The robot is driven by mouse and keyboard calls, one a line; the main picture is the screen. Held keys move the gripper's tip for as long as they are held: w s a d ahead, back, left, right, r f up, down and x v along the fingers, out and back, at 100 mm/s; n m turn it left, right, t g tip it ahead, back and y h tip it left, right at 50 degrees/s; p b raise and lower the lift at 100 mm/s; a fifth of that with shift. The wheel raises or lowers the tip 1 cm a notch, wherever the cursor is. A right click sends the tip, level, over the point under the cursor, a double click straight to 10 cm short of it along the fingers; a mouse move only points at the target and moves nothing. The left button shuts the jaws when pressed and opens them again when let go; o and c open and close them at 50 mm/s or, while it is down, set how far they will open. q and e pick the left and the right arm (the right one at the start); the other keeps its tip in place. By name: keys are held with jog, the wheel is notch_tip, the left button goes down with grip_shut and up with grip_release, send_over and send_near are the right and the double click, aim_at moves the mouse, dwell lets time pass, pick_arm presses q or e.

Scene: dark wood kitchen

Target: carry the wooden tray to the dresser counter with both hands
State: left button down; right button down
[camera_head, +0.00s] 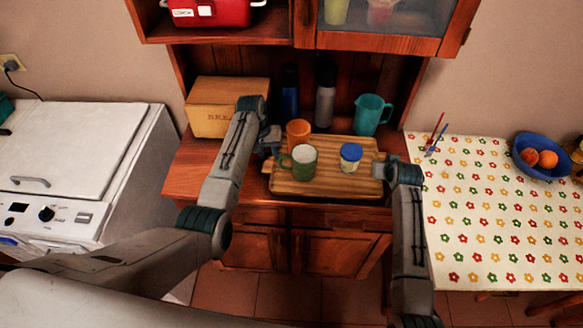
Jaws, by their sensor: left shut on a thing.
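The wooden tray (325,187) is level at the dresser counter (200,172), its front edge close to the counter's front edge. I cannot tell whether it rests on the counter or is just above it. On it stand a green mug (304,163), an orange cup (298,132) and a jar with a blue lid (350,158), all upright. My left gripper (269,143) is shut on the tray's left end. My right gripper (381,166) is at the tray's right end; its wrist hides the fingers, so its grip is unclear.
Behind the tray stand a wooden bread box (222,104), a blue bottle (290,92), a grey bottle (325,97) and a teal pitcher (371,114). A white appliance (75,150) is left. A table with a flowered cloth (490,205) and blue fruit bowl (540,172) is right.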

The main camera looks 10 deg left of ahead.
pick_arm(q)
jog(key=c, duration=1.1)
grip_release()
pick_arm(e)
jog(key=c, duration=1)
grip_release()
jog(key=shift+f, duration=0.1)
pick_arm(q)
jog(key=shift+o, duration=0.2)
pick_arm(e)
jog(key=shift+s, duration=0.1)
pick_arm(q)
notch_tip(320, 180, up, 12)
jog(key=a, duration=0.2)
jog(key=shift+f, duration=0.15)
pick_arm(e)
jog(key=v, duration=1.2)
pick_arm(q)
jog(key=shift+s+a, duration=0.1)
